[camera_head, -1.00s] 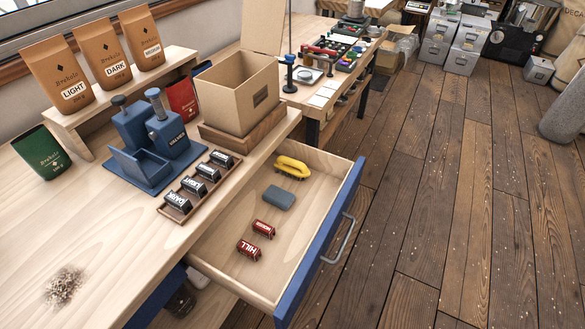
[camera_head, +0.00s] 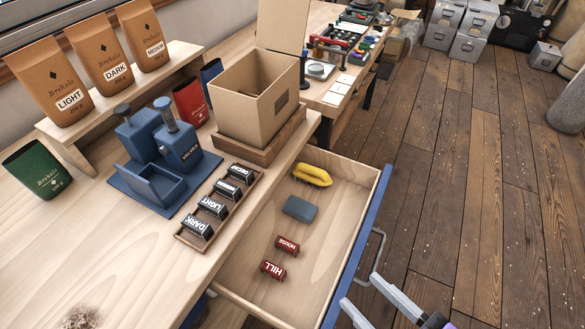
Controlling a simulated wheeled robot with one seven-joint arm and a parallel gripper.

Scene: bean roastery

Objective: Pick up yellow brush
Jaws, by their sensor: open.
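The yellow brush (camera_head: 312,175) lies in the back part of the open drawer (camera_head: 322,239), apart from the other things in it. My gripper (camera_head: 362,296) shows at the bottom right edge of the view. Its two pale fingers are apart with nothing between them. It is in front of the drawer's blue front, well away from the brush. The rest of my gripper is cut off by the frame.
A grey-blue block (camera_head: 300,209) and two red stamps, HOUSE (camera_head: 287,246) and HILL (camera_head: 272,270), share the drawer. A cardboard box (camera_head: 256,97), a blue press (camera_head: 160,150) and a rack of black stamps (camera_head: 183,238) stand on the bench.

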